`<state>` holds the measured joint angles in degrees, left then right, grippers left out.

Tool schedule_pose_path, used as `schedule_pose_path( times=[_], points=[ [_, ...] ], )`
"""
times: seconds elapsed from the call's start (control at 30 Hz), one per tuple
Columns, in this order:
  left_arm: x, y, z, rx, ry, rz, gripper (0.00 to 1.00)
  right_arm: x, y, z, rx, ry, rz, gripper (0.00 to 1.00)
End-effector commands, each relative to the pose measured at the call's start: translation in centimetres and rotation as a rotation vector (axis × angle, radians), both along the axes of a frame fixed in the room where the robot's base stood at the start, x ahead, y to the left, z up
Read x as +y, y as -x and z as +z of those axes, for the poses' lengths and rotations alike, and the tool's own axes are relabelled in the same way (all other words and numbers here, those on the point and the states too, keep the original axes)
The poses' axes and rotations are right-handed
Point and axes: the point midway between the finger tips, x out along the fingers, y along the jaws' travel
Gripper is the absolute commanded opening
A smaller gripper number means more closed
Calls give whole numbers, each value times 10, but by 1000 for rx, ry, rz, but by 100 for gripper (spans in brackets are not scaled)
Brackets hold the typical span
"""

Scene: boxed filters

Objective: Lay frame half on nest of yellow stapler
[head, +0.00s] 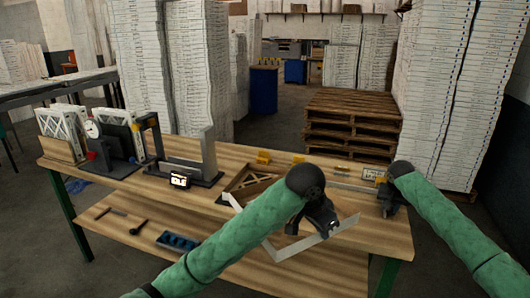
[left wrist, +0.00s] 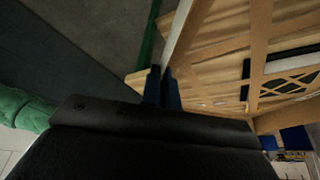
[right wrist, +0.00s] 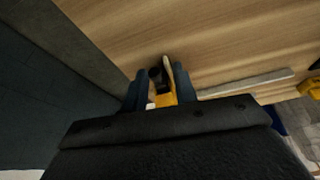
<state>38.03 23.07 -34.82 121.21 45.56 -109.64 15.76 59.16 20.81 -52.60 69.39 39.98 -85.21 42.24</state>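The frame half (head: 283,252) is a white-edged, angled strip held above the table's middle; tan lattice shows beside it. My left gripper (head: 322,228) is shut on its edge; the left wrist view shows the white edge (left wrist: 178,38) between the fingers (left wrist: 162,86) and tan lattice (left wrist: 258,50) to the right. My right gripper (head: 388,206) is low at the table's right end. Its fingers (right wrist: 160,85) close around a yellow and black stapler (right wrist: 165,99). A dark plate (head: 228,201) lies partly hidden near the frame half; I cannot tell whether it is the nest.
Small yellow things (head: 263,157) lie along the table's (head: 330,268) back edge. A black fixture with a grey upright (head: 208,152), a gauge (head: 93,129) and racked white lattice frames (head: 62,122) stand left. A blue tray (head: 178,241) lies at front. Pallets (head: 352,122) stand behind.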

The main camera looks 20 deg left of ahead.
Motion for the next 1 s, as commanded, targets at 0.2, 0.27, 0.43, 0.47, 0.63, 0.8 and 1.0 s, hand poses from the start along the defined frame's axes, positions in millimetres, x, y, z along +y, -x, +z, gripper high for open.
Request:
schedule_pose_path(
  times=[0.2, 0.27, 0.43, 0.47, 0.63, 0.8, 1.0],
  points=[
    [0, 0, 0, 0, 0, 0, 0, 100, 4, 47, 71, -136, -195, 28],
    [0, 0, 0, 0, 0, 0, 0, 126, 8, 60, 92, -165, -247, 28],
    [0, 0, 0, 0, 0, 0, 0, 197, 22, 97, 157, -225, -378, 28],
    [0, 0, 0, 0, 0, 0, 0, 209, 26, 103, 170, -234, -398, 28],
    [0, 0, 0, 0, 0, 0, 0, 278, 50, 140, 229, -251, -483, 28],
    [0, 0, 0, 0, 0, 0, 0, 344, 81, 175, 280, -233, -527, 28],
    [0, 0, 0, 0, 0, 0, 0, 406, 120, 207, 317, -184, -541, 28]
  ],
)
